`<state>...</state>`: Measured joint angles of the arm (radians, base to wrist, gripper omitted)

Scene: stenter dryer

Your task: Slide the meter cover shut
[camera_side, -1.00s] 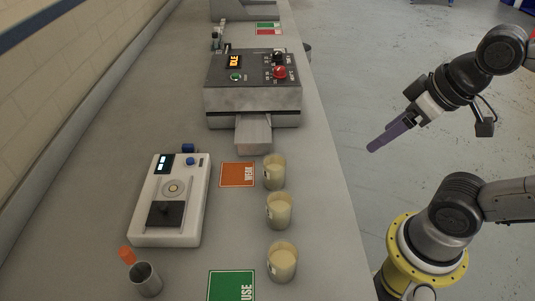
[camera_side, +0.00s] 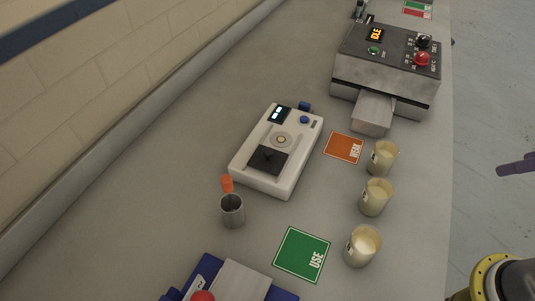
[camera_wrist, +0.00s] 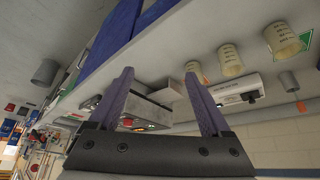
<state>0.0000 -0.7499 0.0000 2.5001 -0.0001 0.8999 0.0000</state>
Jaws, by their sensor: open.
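The white meter (camera_side: 252,176) lies on the bench in the side view. Its dark square cover (camera_side: 267,159) sits on the near half of its top, and the round well (camera_side: 281,139) beyond it is uncovered. The meter also shows in the wrist view (camera_wrist: 238,88), small and from a low angle, where the cover is not clear. My gripper (camera_wrist: 158,73) has its two purple fingers apart, with nothing held between them. In the side view only a purple fingertip (camera_side: 517,165) shows at the right edge, off the bench and well apart from the meter.
Three cups of pale liquid, one being the middle cup (camera_side: 375,196), stand right of the meter. A metal cup (camera_side: 232,211) and an orange piece (camera_side: 227,184) stand near its front. A grey machine (camera_side: 387,66) is behind. Orange (camera_side: 344,147) and green (camera_side: 302,254) cards lie flat.

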